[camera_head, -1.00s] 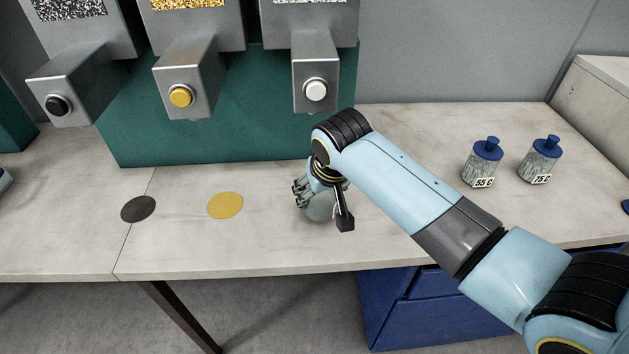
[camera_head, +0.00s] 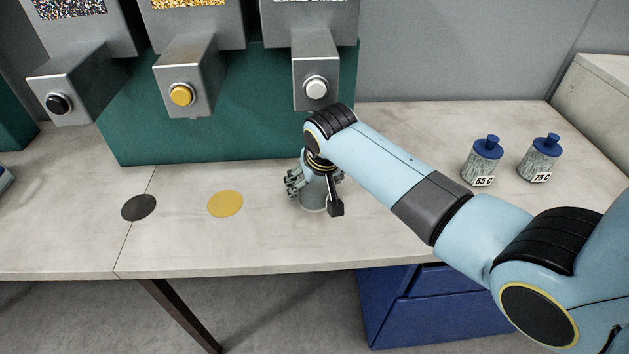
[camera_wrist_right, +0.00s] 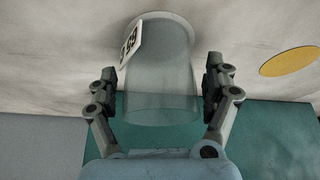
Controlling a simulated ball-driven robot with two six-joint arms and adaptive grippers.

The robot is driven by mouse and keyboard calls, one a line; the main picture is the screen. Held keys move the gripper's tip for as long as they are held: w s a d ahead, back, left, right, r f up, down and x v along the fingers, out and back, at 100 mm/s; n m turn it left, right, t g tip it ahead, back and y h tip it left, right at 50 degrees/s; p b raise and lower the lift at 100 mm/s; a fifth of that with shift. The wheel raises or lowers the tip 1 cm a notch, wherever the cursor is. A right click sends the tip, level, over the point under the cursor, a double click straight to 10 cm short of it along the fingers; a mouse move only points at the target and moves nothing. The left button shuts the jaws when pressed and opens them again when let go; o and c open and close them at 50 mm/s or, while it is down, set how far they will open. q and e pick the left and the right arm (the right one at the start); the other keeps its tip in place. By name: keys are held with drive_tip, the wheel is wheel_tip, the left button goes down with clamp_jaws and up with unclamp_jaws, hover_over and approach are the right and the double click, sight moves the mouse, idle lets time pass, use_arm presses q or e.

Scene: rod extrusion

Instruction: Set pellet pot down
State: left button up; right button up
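The pellet pot (camera_wrist_right: 160,75) is a clear cylinder with a tilted white label. In the right wrist view it stands upright with its wide foot on the pale table. In the head view only its lower part (camera_head: 314,201) shows below my right gripper (camera_head: 313,188). The two fingers of my right gripper (camera_wrist_right: 160,85) in the wrist view are on either side of the pot, with a narrow gap at each side. The gripper is open around the pot. My left gripper is not in view.
A dark disc (camera_head: 139,207) and a yellow disc (camera_head: 225,204) lie on the table to the left. Dispensers with black, yellow and white (camera_head: 316,89) buttons stand behind. Two blue-capped pots, 55 C (camera_head: 483,164) and 75 C (camera_head: 540,161), stand right. The front edge is close.

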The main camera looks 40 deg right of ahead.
drive_tip(key=shift+s+r, duration=0.1)
drive_tip(key=shift+r, duration=0.4)
drive_tip(key=v, duration=0.3)
drive_tip(key=shift+a+r+p, duration=0.1)
drive_tip(key=shift+r+p, duration=0.15)
drive_tip(key=shift+p, duration=0.05)
drive_tip(key=s+a, duration=0.1)
drive_tip(key=s, duration=0.2)
drive_tip(key=s+a, duration=0.1)
drive_tip(key=s, duration=0.3)
drive_tip(key=s+a+b, duration=0.1)
drive_tip(key=s, duration=0.2)
drive_tip(key=shift+s+a+r, duration=0.25)
drive_tip(key=shift+s, duration=0.1)
drive_tip(key=shift+s+a, duration=0.15)
drive_tip(key=shift+s, duration=0.45)
